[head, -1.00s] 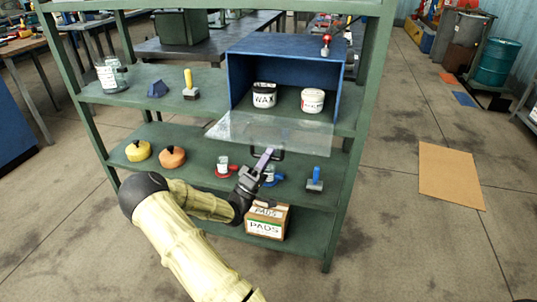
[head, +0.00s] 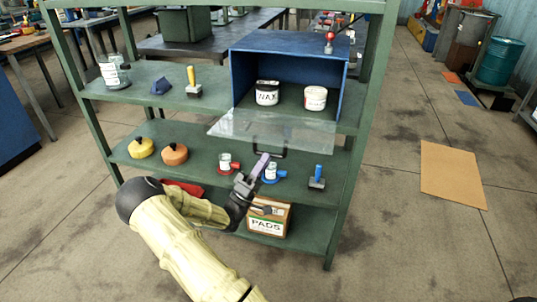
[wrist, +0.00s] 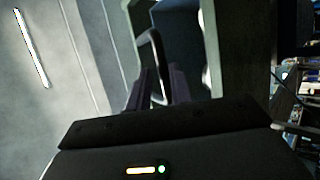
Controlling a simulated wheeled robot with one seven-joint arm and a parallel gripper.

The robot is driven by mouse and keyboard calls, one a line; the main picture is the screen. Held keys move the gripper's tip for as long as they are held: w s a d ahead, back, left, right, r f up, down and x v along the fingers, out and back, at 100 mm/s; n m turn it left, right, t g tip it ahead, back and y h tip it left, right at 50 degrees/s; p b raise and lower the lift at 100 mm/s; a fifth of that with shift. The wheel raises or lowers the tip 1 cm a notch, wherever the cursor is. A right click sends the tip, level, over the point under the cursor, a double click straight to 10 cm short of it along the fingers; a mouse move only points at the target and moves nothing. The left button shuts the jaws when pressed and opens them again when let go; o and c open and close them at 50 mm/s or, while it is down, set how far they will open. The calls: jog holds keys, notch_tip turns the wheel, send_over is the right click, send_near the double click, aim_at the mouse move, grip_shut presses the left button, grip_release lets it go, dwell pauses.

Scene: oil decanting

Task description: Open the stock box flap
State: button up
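The blue stock box (head: 290,44) sits on the upper shelf, its front uncovered. Its clear flap (head: 270,128) sticks outward and low in front of the opening. A dark loop handle (head: 280,155) is on the flap's outer edge; it also shows in the wrist view (wrist: 158,42). My gripper (head: 265,158) is at the left part of the handle, just below the flap. In the wrist view, my gripper (wrist: 160,88) shows a gap between its dark fingers, with the handle just beyond and partly between them. Contact with the handle is unclear.
Inside the box stand a wax tin (head: 267,93) and a white jar (head: 315,98). Below are a red-based item (head: 227,163), a blue-based item (head: 271,173), a blue-handled tool (head: 317,178) and a PADS carton (head: 268,222).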

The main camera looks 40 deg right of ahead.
jog(key=v, duration=1.4)
jog(key=shift+s, duration=0.15)
jog(key=shift+a, duration=0.1)
